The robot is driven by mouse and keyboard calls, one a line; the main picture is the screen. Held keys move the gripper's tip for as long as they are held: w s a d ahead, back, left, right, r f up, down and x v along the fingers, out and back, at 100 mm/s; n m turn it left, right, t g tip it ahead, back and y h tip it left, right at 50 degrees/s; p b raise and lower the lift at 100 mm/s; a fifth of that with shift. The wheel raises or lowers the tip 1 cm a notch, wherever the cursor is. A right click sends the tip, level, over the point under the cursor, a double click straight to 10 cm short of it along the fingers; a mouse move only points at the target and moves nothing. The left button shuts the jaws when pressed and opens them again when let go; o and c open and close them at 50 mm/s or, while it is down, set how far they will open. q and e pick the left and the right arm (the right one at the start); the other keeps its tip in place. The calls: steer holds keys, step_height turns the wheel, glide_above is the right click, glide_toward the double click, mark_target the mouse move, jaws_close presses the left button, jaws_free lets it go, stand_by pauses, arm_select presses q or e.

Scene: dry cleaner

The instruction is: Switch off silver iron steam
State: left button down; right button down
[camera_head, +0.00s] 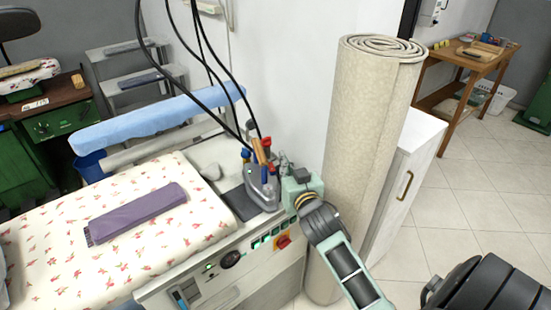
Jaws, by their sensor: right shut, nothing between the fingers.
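The silver iron (262,190) stands on a dark pad at the right end of the ironing table. It has a wooden-coloured handle, blue and red parts on top, and a small green light. Black hoses hang down to it from above. My right gripper (287,168) is shut and empty, just right of the iron and close to it; I cannot tell if they touch. The table's front panel (245,250) carries a row of green switches (268,238), an orange-red switch (283,242), a black knob (230,259) and a lit green lamp. My left gripper is not in view.
A folded purple cloth (137,212) lies on the floral ironing cover (60,240). A tall rolled carpet (360,150) stands close to my right arm, before a white cabinet (405,185). A blue padded sleeve board (150,118) is behind.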

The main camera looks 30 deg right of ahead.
steer(key=p, duration=0.2)
glide_above(275, 171)
steer(key=shift+w+d+f, duration=0.2)
steer(key=shift+f, duration=0.3)
step_height(275, 171, down, 3)
steer(key=shift+f, duration=0.6)
